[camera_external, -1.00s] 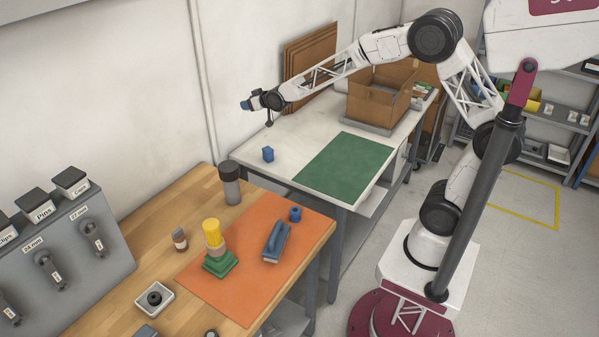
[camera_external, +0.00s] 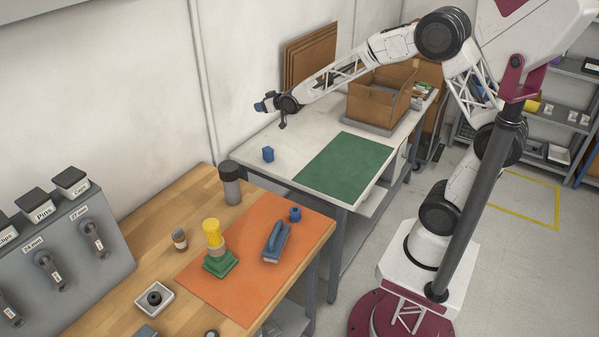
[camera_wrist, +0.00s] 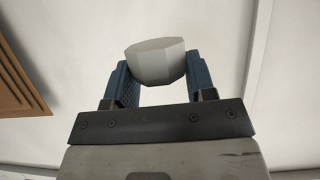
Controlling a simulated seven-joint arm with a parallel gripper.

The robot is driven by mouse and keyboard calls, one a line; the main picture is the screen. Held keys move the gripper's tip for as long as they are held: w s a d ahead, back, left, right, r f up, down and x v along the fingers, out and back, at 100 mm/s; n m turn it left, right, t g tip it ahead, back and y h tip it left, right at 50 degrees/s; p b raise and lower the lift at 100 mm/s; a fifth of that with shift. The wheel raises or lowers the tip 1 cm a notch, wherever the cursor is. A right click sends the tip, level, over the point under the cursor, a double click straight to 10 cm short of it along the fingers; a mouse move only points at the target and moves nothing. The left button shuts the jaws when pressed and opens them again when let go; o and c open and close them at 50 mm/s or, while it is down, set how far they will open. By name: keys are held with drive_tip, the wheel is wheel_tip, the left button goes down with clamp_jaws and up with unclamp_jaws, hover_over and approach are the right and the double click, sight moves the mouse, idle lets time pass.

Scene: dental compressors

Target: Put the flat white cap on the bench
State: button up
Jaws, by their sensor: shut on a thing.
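My gripper (camera_wrist: 157,80) is shut on a pale, faceted piece with a flat face, seemingly the flat white cap (camera_wrist: 155,62). The piece sits between the blue finger pads in the wrist view, with a white wall behind it. In the outside view my gripper (camera_external: 262,106) is raised above the far left edge of the white-topped table, pointing left toward the wall. The cap cannot be made out there. The wooden bench (camera_external: 130,285) stands nearer the camera, with an orange mat (camera_external: 250,297) on it.
The bench holds a yellow-topped piece on a green base (camera_external: 221,264), a blue-grey tool (camera_external: 276,243), a dark-lidded jar (camera_external: 230,185) and a white tray (camera_external: 166,307). The white table (camera_external: 283,140) bears a blue block (camera_external: 267,154), a green mat (camera_external: 345,165) and a cardboard box (camera_external: 375,105).

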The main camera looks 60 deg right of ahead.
drive_tip(key=s+d+f, duration=0.4)
drive_tip(key=s+d, duration=0.4)
drive_tip(key=s, duration=0.2)
hover_over(357, 171)
wheel_tip(357, 171, down, 11)
drive_tip(key=shift+s, duration=0.2)
drive_tip(key=shift+f, duration=2)
drive_tip(key=shift+f, duration=0.1)
drive_tip(key=shift+f, duration=1.9)
drive_tip(key=shift+f, duration=0.1)
